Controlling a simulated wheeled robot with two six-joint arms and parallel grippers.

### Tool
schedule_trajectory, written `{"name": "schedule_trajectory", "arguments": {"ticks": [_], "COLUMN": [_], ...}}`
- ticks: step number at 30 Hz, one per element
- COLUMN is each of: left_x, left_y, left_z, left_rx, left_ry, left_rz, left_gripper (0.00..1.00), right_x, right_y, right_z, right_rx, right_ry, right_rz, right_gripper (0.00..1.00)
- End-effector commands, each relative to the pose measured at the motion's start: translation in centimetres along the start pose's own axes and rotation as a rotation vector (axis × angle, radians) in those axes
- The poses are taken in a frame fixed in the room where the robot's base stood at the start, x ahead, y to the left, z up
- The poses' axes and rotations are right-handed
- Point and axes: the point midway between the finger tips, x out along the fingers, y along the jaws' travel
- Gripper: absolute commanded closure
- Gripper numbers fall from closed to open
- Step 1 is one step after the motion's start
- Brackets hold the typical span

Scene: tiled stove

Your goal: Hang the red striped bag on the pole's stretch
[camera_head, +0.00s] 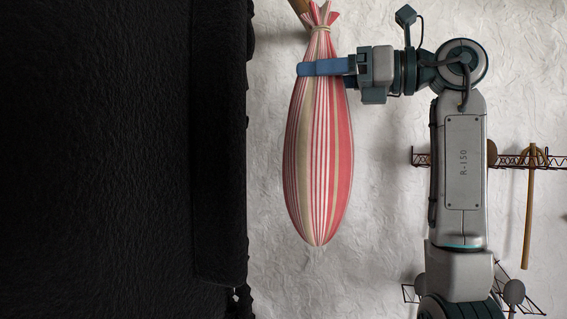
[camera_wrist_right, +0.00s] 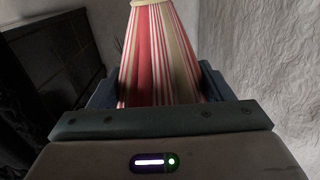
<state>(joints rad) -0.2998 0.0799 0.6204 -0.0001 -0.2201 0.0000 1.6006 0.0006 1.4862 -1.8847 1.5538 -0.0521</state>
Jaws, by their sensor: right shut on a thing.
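The red striped bag (camera_head: 318,160) hangs upright in the head view, tied at its neck with a tan cord. My right gripper (camera_head: 322,68) is shut on the bag just below the tied neck, with a blue finger across its front. In the right wrist view the striped bag (camera_wrist_right: 160,55) fills the space between the blue fingers of my right gripper (camera_wrist_right: 160,90). A short brown wooden piece (camera_head: 299,8) shows behind the bag's top at the upper edge; I cannot tell whether the bag touches it. My left gripper is not in view.
A pale rough wall (camera_head: 270,200) lies behind the bag. On the right, a dark red lattice bracket (camera_head: 515,161) and a wooden stick (camera_head: 528,220) show behind my right arm.

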Motion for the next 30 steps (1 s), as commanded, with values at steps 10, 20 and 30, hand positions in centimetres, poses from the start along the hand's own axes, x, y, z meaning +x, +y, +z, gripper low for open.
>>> {"name": "schedule_trajectory", "arguments": {"ticks": [10, 20, 30], "left_x": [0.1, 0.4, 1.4], "left_y": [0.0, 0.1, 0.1], "left_z": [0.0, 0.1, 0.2], "left_rx": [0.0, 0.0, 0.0], "left_ry": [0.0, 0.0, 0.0], "left_rz": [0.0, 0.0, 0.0], "left_gripper": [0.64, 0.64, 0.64], "right_x": [-0.8, -1.3, -3.9], "right_y": [0.2, 0.1, 0.1], "right_z": [0.2, 0.0, -0.9], "right_rx": [-0.004, -0.004, -0.003], "right_ry": [-0.005, -0.005, -0.005], "right_rz": [0.001, -0.001, -0.001], "right_gripper": [0.68, 0.68, 0.68]}}
